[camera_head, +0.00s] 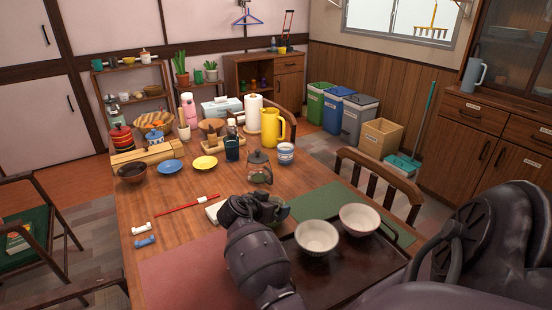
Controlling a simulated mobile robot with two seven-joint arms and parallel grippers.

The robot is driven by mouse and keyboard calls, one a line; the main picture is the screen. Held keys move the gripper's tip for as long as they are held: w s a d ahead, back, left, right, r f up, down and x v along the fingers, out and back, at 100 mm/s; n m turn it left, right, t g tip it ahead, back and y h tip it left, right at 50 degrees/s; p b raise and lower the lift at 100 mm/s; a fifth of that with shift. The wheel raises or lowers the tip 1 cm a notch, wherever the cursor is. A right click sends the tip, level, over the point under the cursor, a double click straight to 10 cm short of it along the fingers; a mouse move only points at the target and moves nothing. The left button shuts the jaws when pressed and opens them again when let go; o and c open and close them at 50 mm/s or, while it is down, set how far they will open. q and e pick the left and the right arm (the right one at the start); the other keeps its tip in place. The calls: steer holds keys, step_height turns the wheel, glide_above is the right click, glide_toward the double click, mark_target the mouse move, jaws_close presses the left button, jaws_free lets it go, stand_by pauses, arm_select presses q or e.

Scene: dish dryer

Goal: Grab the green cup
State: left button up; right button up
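Two pale bowls (317,236) stand on a dark tray (345,278) just right of my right wrist. A glass teapot (259,168) stands behind the gripper. Red chopsticks (185,206) and small rests lie left. Crockery, a yellow pitcher (272,128) and bottles crowd the back.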

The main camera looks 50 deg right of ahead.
steer(key=shift+c, duration=0.5)
steer(key=c, duration=0.9)
steer(key=shift+r, duration=0.1)
